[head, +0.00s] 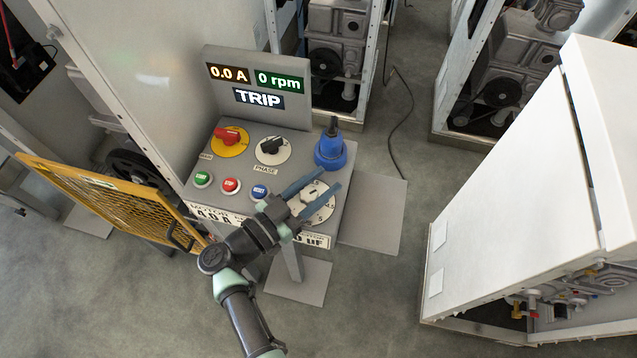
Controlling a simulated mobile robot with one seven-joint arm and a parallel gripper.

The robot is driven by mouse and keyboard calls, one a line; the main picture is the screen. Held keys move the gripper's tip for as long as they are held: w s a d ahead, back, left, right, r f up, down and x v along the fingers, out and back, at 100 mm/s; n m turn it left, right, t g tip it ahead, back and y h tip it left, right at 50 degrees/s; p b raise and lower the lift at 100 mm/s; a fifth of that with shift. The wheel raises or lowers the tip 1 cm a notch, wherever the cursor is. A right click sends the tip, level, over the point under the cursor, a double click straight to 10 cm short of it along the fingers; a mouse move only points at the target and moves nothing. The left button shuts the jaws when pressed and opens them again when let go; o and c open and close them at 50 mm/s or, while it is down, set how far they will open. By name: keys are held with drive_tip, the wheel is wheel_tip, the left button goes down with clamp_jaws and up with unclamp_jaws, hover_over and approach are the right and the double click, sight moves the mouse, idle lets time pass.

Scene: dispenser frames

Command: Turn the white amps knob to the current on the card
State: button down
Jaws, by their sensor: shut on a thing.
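The white amps knob (313,195) sits on a round white dial (322,212) at the right front of the sloped grey panel. My gripper (331,179) reaches in from the lower left, with one finger on each side of the knob, and is shut on it. The fingers cover part of the dial, and the knob's exact pointing is too small to read. The card (215,213) on the panel's front edge reads "MOTOR" and what looks like 4.0 A, partly hidden by my arm. The display (228,74) shows 0.0 A, 0 rpm and TRIP.
The panel also holds a red knob on yellow (229,137), a black phase knob (271,147), green, red and blue buttons (231,186), and a blue plug (330,150). A yellow mesh guard (110,203) stands left. A white cabinet (540,200) stands right.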

drive_tip(key=shift+c, duration=2.1)
unclamp_jaws()
drive_tip(key=b+v, duration=0.3)
drive_tip(key=v, duration=1)
drive_tip(key=shift+w, duration=0.1)
